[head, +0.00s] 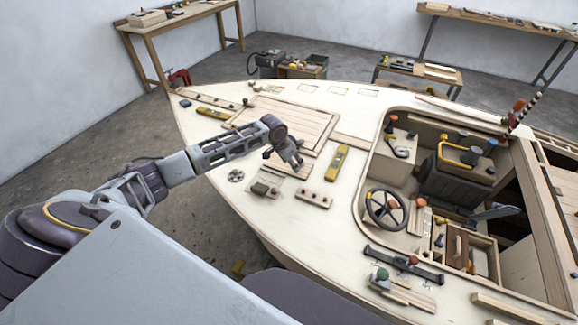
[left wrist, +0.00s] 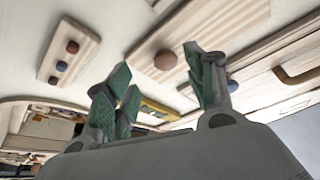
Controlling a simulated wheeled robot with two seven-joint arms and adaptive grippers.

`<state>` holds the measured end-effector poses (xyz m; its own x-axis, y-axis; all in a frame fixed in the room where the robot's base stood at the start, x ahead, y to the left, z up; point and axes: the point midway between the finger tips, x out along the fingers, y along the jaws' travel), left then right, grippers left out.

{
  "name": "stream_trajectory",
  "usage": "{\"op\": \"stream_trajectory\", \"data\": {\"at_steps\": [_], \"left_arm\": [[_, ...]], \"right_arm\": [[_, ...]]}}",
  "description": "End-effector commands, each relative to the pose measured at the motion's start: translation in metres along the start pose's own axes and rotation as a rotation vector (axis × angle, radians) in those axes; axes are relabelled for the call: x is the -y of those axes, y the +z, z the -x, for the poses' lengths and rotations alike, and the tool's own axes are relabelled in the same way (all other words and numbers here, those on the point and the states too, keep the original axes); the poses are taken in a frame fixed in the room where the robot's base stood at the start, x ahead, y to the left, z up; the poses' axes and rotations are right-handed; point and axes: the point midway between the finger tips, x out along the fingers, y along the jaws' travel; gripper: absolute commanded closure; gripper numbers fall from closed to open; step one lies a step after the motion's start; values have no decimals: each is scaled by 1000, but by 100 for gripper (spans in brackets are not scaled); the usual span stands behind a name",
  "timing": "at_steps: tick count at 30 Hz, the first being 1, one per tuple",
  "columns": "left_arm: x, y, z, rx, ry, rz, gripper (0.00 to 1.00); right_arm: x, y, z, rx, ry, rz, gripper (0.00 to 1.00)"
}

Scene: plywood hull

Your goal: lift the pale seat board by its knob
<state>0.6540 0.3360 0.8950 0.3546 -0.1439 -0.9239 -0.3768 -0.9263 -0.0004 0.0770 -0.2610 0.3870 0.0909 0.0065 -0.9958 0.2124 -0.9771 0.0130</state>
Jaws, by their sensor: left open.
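The pale seat board (left wrist: 215,22) is a light striped wooden board with a round brown knob (left wrist: 165,60) on it in the left wrist view. In the head view a small pale board (head: 303,171), seemingly the same one, lies on the deck partly under my gripper, and its knob cannot be made out. My left gripper (head: 294,161) is open and empty. Its green-padded fingers also show in the left wrist view (left wrist: 160,88), spread apart, with the knob beyond them in the gap. I cannot tell the exact distance to the knob. My right gripper is not in view.
A yellow level (head: 337,163) lies right of the gripper. A small knobbed strip (head: 314,198) and a dark block (head: 262,189) lie in front. A large planked hatch (head: 285,118) is behind. The cockpit opening with a steering wheel (head: 386,209) is farther right.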

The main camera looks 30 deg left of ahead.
Motion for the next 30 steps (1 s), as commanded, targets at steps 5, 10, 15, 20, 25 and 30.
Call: {"op": "stream_trajectory", "data": {"at_steps": [5, 10, 15, 20, 25, 30], "left_arm": [[0, 0, 0, 0, 0, 0, 45], [0, 0, -1, 0, 0, 0, 45], [0, -1, -5, 0, 1, 0, 45], [3, -3, -14, 1, 1, 0, 45], [5, -6, -26, 0, 2, 1, 45], [7, -6, -39, 1, 2, 1, 45]], "right_arm": [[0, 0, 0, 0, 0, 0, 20], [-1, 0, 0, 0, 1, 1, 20], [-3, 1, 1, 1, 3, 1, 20], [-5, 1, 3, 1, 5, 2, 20], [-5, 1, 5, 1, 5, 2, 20], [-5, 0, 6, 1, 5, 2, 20]]}}
